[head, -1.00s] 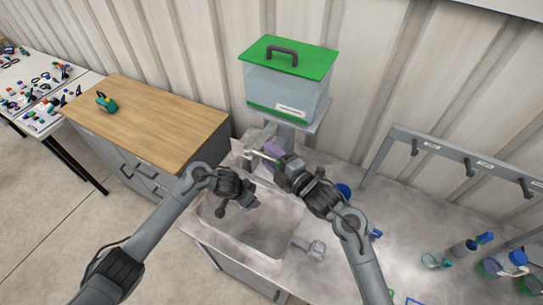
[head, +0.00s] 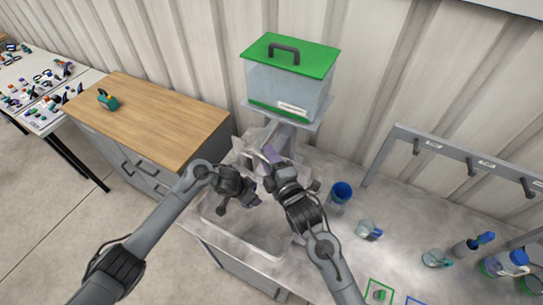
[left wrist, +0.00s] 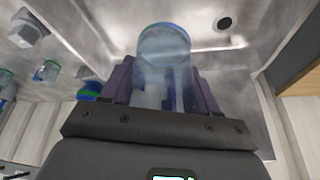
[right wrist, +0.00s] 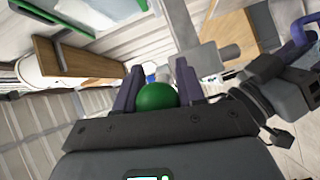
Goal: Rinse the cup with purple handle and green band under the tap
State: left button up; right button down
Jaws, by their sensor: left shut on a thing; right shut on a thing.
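My left gripper (head: 252,197) is over the sink, shut on a clear cup (left wrist: 165,65) that stands between its dark purple fingers in the left wrist view. The cup's rim end looks bluish with a trace of green; its handle is not clearly seen. In the head view the cup is mostly hidden by the gripper. My right gripper (head: 270,158) is at the tap, below the tank, shut on a round green knob (right wrist: 157,96) in the right wrist view. The tap (head: 256,153) is partly hidden behind it. Running water cannot be made out.
On the counter at right are a blue-topped cup (head: 340,193), a clear cup (head: 368,229) and several others. A hook rack (head: 455,160) stands behind them.

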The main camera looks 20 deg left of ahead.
jog(key=shift+s+a, duration=0.1)
jog(key=shift+s, duration=0.05)
jog(key=c, duration=0.8)
grip_release()
jog(key=f+v, duration=0.1)
jog(key=v, duration=1.1)
jog(key=shift+s+r, duration=0.15)
jog(key=shift+r, duration=0.35)
jog(key=shift+a, duration=0.15)
